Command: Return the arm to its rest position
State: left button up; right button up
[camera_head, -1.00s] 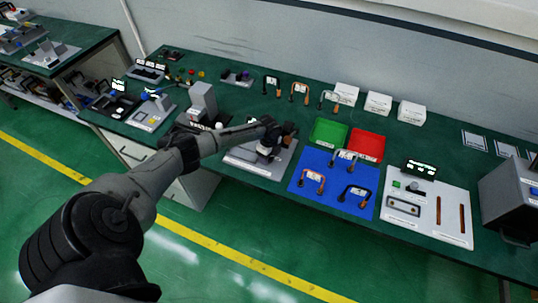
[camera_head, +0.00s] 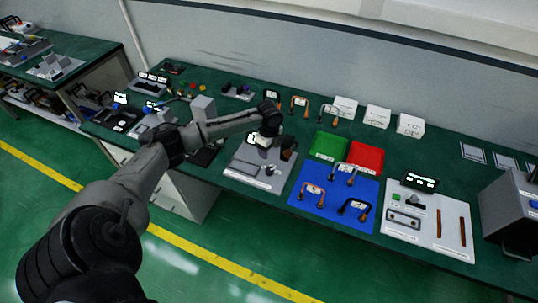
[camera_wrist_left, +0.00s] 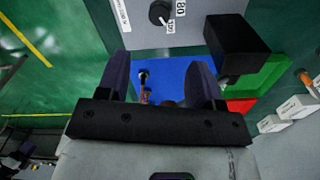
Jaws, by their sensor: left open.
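My left arm (camera_head: 135,190) comes in from the lower left of the head view and bends over the green bench. My left gripper (camera_head: 265,138) is above the back part of a grey plate device (camera_head: 245,172), and its fingertips are hard to make out there. In the left wrist view the gripper (camera_wrist_left: 160,82) shows two dark fingers spread apart with nothing between them. The device's knob (camera_wrist_left: 160,13) and black block (camera_wrist_left: 237,42) show beyond the fingers, apart from them. My right gripper is in neither view.
Right of the device are a blue mat (camera_head: 326,211) with several handled parts, a green tray (camera_head: 327,146) and a red tray (camera_head: 367,157). A white panel (camera_head: 428,222) and a grey machine (camera_head: 510,205) stand farther right. White boxes (camera_head: 378,117) line the back.

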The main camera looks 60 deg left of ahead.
pick_arm(q)
jog(key=shift+r, duration=0.65)
